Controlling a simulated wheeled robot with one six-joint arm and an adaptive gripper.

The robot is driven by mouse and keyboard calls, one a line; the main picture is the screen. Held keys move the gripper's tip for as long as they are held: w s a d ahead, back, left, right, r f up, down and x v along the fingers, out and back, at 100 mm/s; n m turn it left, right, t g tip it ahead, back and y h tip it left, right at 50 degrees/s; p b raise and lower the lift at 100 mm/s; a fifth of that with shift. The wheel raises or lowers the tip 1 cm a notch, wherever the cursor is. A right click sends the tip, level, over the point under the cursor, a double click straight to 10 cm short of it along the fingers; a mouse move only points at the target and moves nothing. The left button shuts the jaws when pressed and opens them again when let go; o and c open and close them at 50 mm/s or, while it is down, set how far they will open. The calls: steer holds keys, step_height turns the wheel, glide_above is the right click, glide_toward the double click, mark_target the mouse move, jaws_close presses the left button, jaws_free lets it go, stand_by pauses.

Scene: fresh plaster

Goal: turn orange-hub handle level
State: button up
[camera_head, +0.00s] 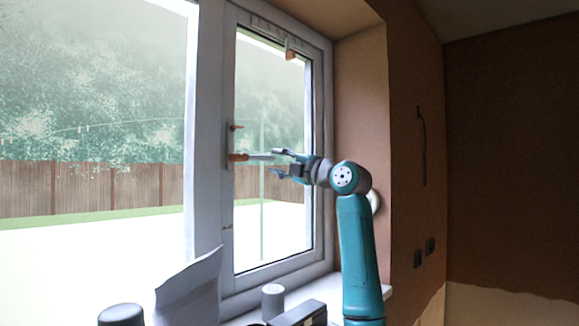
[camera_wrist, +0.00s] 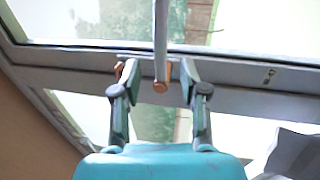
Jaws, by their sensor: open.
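The window handle has an orange hub (camera_head: 238,157) on the window's left frame member. Its grey lever (camera_head: 260,157) points right from the hub, about level in the head view. In the wrist view the lever (camera_wrist: 161,40) runs up from the orange hub (camera_wrist: 160,87) and out at the top edge. My gripper (camera_head: 276,163) is open at the lever's right end. In the wrist view the fingers of my gripper (camera_wrist: 159,70) stand on either side of the handle, with gaps showing. Contact cannot be told.
A smaller orange piece (camera_head: 236,127) sits above the hub, and another orange piece (camera_head: 290,55) is at the top of the frame. The sill below holds a grey cylinder (camera_head: 272,301), a dark box (camera_head: 298,314) and a pale upright sheet (camera_head: 192,290). The brown wall reveal (camera_head: 361,110) is right.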

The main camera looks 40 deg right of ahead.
steer(key=shift+s+f, duration=0.25)
steer(key=shift+s, duration=0.85)
steer(key=shift+s+f, duration=0.2)
steer(key=shift+s, duration=0.85)
steer(key=shift+s, duration=0.1)
